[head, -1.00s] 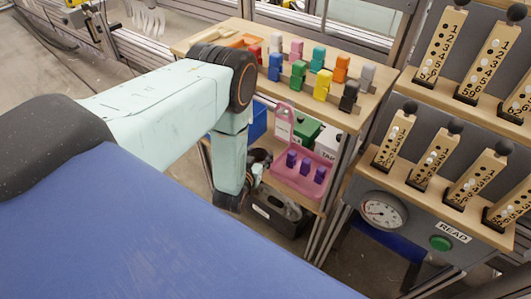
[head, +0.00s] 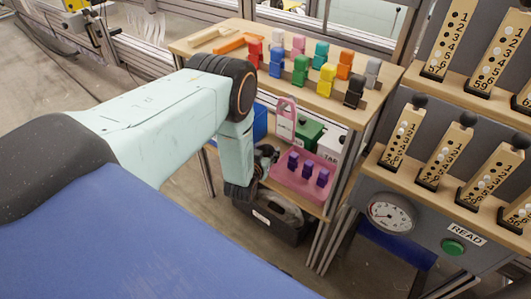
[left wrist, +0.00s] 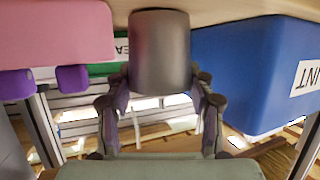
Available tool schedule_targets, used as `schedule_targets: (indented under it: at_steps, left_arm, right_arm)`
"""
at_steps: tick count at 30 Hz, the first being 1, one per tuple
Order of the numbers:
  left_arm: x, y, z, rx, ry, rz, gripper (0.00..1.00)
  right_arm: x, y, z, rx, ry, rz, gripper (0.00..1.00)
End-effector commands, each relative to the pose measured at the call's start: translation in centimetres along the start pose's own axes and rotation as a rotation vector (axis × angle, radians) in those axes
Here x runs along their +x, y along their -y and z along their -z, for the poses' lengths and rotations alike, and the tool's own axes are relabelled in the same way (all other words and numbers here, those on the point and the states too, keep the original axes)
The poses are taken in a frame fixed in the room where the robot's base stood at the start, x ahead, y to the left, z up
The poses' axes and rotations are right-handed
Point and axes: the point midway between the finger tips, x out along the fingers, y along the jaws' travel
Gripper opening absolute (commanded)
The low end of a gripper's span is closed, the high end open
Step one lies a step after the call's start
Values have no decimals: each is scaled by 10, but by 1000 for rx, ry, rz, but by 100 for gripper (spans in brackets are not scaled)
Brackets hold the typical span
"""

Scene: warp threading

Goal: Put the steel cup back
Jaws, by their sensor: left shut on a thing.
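The steel cup (left wrist: 160,52) is a plain dark grey cylinder in the left wrist view. My left gripper (left wrist: 160,95) is shut on it, one finger on each side. In the head view my left gripper (head: 266,156) reaches into the lower shelf of the wooden rack, between a blue box and a pink tray. My right gripper is not in view.
The blue box (left wrist: 245,70) stands close on one side of the cup, the pink tray (left wrist: 55,35) with purple pieces on the other. A green box (head: 309,131) is behind. Coloured figures line the rack top (head: 300,92). A gauge panel (head: 425,235) stands at right.

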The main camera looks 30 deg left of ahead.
Motion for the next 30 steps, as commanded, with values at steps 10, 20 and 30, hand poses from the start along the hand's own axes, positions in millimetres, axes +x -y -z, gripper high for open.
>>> schedule_targets:
  at_steps: [10, 20, 30]
  left_arm:
    - [1, 0, -3, 0, 1, 0, 66]
    - [1, 0, -3, 0, 1, 0, 77]
    - [-22, 0, 2, 0, 6, 0, 77]
  right_arm:
    - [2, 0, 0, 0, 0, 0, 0]
    - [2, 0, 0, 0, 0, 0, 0]
    - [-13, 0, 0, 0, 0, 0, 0]
